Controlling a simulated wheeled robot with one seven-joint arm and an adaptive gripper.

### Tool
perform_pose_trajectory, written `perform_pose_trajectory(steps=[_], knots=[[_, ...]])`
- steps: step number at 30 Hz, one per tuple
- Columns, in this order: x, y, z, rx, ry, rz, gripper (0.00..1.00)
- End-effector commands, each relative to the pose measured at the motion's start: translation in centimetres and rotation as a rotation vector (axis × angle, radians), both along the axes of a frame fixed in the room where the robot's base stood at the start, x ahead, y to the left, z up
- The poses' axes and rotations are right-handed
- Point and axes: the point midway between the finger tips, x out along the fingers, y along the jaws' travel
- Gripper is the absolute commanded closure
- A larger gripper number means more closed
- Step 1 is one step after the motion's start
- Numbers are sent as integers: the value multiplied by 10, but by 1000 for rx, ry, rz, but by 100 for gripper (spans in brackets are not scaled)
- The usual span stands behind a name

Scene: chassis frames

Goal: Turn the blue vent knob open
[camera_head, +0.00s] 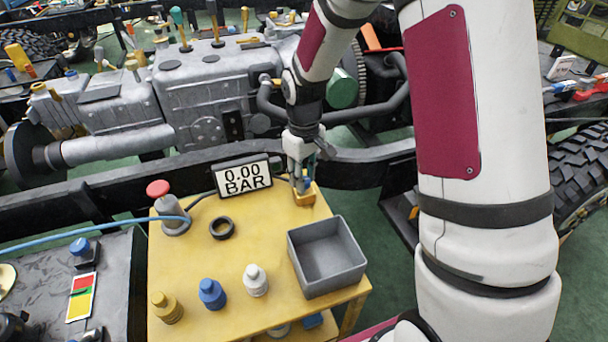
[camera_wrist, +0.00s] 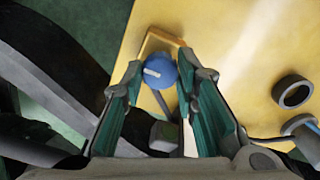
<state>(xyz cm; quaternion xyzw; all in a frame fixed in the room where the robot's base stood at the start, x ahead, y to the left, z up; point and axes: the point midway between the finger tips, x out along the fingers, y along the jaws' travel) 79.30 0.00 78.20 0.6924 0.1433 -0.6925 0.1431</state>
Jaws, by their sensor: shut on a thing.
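The blue knob (camera_wrist: 158,70) is round with a white stripe across its top, and sits on a yellow block (camera_wrist: 150,45) at the table's edge. In the wrist view the stripe lies nearly level, slightly tilted. My gripper (camera_wrist: 162,76) has its green-padded fingers on either side of the knob and is shut on it. In the head view my gripper (camera_head: 302,178) points down over the yellow block (camera_head: 304,196) at the far right corner of the yellow table (camera_head: 215,265); the knob is mostly hidden there by the fingers.
A display (camera_head: 243,176) reading 0.00 BAR stands left of my gripper. A red-topped button (camera_head: 159,189), a black ring (camera_head: 222,228), a grey bin (camera_head: 328,257) and several small bottles are on the table. Another blue knob (camera_head: 80,246) is on the left bench. A chassis rail runs behind.

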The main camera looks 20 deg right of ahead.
Motion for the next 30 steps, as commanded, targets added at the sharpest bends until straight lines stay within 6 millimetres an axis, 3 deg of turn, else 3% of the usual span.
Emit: perform_pose_trajectory(steps=[6,7,9,10,22,30], knots=[[0,1,0,1,0,2,100],[0,1,0,1,0,2,70],[0,1,0,1,0,2,54],[0,1,0,0,0,2,52],[1,0,7,0,-2,0,52],[1,0,56,-1,-6,0,52]])
